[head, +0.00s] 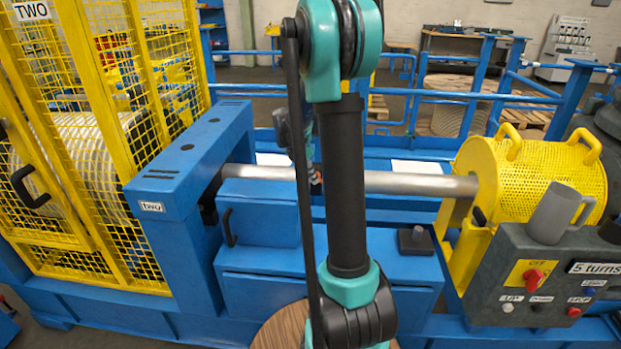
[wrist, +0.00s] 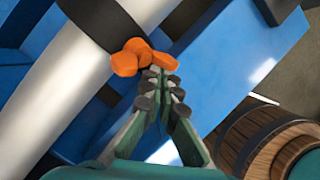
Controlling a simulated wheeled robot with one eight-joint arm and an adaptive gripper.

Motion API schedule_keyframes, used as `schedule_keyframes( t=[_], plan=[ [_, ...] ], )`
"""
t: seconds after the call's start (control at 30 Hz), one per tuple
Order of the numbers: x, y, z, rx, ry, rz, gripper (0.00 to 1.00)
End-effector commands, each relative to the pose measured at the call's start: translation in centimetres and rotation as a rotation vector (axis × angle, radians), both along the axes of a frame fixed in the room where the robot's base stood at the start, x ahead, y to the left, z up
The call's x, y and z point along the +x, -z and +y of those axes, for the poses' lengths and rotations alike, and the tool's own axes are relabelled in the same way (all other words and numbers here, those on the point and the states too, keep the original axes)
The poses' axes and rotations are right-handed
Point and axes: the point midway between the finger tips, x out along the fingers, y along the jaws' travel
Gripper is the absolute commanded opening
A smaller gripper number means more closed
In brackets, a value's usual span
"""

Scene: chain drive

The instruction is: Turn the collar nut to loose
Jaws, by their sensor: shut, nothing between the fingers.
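The collar nut is an orange lobed piece (wrist: 140,57) in the wrist view, at the edge of a black collar (wrist: 100,18) around a silver shaft (wrist: 65,95). My gripper (wrist: 153,74) is shut and empty, its fingertips at or very near the orange lobes. I cannot tell whether they touch. In the head view the shaft (head: 410,183) runs across the middle. My arm hides most of the collar, and only a small orange patch (head: 316,180) shows beside the arm. Whether the nut is tight or loose cannot be told.
A blue frame (head: 180,160) marked "two" and a yellow mesh cage (head: 85,150) stand left. A yellow perforated guard (head: 535,178) and a control panel (head: 540,265) with a grey mug (head: 553,213) stand right. A wooden barrel (wrist: 240,150) shows lower right in the wrist view.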

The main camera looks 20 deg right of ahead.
Motion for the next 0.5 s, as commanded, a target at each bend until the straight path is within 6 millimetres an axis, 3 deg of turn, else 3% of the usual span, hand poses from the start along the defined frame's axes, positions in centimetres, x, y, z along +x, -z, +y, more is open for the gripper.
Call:
schedule_keyframes(
  t=[0.5],
  plan=[
    [-0.4,0.2,-1.2,-0.185,-0.192,0.086,0.0]
  ],
)
